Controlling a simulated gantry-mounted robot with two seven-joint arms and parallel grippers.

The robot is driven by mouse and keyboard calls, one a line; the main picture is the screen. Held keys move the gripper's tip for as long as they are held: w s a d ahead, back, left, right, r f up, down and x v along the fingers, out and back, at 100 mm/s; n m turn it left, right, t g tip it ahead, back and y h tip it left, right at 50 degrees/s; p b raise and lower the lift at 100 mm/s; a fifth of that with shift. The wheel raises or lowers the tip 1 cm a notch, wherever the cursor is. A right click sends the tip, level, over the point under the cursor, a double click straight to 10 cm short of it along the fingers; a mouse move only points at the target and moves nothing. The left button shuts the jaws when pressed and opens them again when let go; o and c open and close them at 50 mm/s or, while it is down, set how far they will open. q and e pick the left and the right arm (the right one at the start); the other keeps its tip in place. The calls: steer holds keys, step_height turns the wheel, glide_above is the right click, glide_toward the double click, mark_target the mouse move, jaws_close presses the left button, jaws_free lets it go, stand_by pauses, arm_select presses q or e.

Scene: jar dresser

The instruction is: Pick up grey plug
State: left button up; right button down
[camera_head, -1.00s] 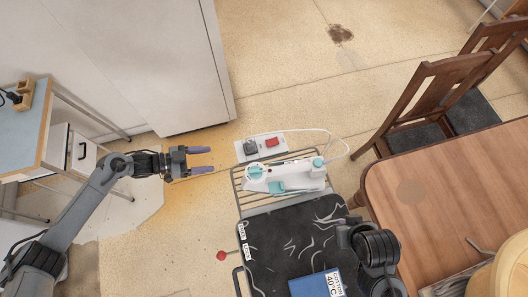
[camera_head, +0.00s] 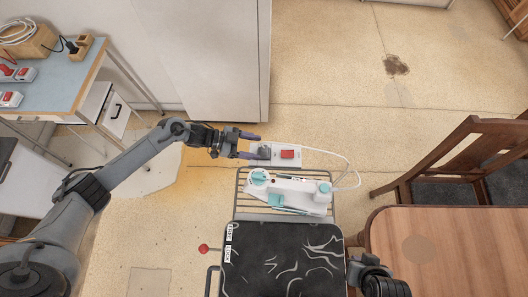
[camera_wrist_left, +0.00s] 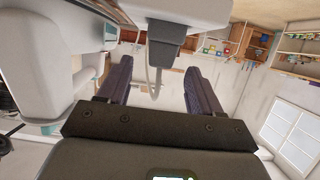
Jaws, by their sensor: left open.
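The grey plug (camera_head: 264,152) sits at the left end of a white socket strip with a red switch (camera_head: 288,154), just behind the iron rest. My left gripper (camera_head: 256,147) is open, with its dark purple fingers pointing right at the plug. In the left wrist view the plug (camera_wrist_left: 172,36) shows at the top middle, between the lines of the two fingers and apart from both. Its cord hangs down behind it. My right arm shows at the bottom right of the head view, but its jaws cannot be made out.
A white and teal iron (camera_head: 290,190) lies on the wire rack (camera_head: 240,205) of the dark ironing board (camera_head: 270,255), close to the strip. A white cord loops to the right. A wooden table (camera_head: 450,240) stands right, a blue-topped table (camera_head: 55,85) left.

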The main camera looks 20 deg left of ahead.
mark_target(262, 148)
arm_select(q)
steer(key=x, duration=0.4)
steer(key=shift+w+d+r, duration=0.1)
steer(key=shift+w+d, duration=0.05)
steer(key=shift+d, duration=0.05)
steer(key=c, duration=1.1)
